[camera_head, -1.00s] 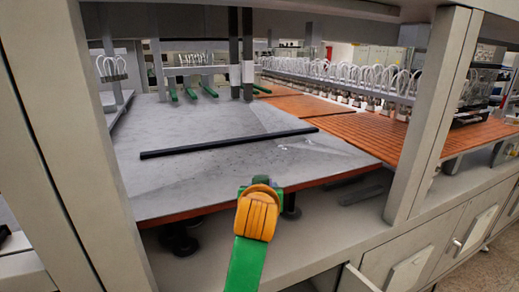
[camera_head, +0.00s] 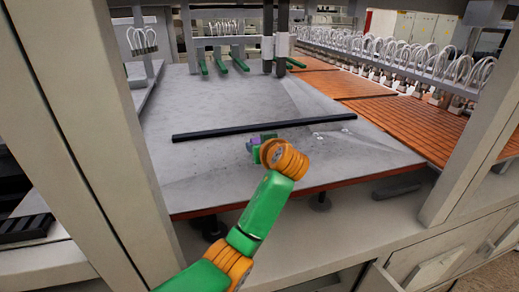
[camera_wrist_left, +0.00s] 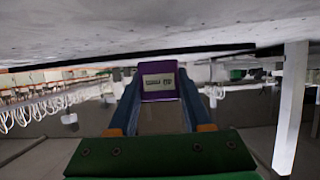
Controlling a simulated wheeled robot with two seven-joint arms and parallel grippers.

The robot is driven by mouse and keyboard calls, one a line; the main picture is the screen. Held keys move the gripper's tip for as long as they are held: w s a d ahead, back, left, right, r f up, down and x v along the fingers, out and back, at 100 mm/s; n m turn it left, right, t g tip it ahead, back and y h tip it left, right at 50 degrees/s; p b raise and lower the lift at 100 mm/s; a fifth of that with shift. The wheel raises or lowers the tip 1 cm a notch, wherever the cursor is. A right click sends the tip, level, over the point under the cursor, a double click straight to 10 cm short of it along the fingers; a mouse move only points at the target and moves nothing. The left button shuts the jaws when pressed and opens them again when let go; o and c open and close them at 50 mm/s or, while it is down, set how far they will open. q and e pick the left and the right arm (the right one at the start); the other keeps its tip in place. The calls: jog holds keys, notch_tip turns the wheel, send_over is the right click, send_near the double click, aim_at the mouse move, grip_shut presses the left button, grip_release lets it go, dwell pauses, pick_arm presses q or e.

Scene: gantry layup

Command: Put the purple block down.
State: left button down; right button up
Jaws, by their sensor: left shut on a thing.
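The purple block (camera_wrist_left: 159,94) has a pale label with dark print and sits between the two blue fingers of my left gripper (camera_wrist_left: 160,104) in the left wrist view. My left gripper (camera_head: 254,147) is shut on it. In the head view only a small purple part of the block (camera_head: 250,146) shows beside the gripper, and the wrist hides the rest. Both are over the grey tabletop (camera_head: 205,185), nearer than the black bar. I cannot tell whether the block touches the surface. My right gripper is in neither view.
A long black bar (camera_head: 265,129) lies across the tabletop behind the gripper. Upright grey posts (camera_head: 490,125) stand at both sides. Green bars (camera_head: 240,61) and dark columns are at the back. Orange slatted panels (camera_head: 430,128) lie right. The tabletop around the gripper is clear.

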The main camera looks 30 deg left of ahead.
pick_arm(q)
notch_tip(320, 180, down, 4)
jog(key=shift+a+r+p, duration=0.15)
jog(key=shift+r+p, duration=0.05)
jog(key=shift+p, duration=0.85)
jog(key=shift+c, duration=1.7)
grip_release()
jog(key=shift+s+d+b, duration=0.2)
jog(key=shift+d+b, duration=0.1)
jog(key=shift+d, duration=0.05)
jog(key=b+v, duration=0.3)
jog(key=v, duration=0.8)
jog(key=shift+d+r, duration=0.1)
jog(key=shift+r, duration=0.05)
jog(key=shift+s, duration=0.1)
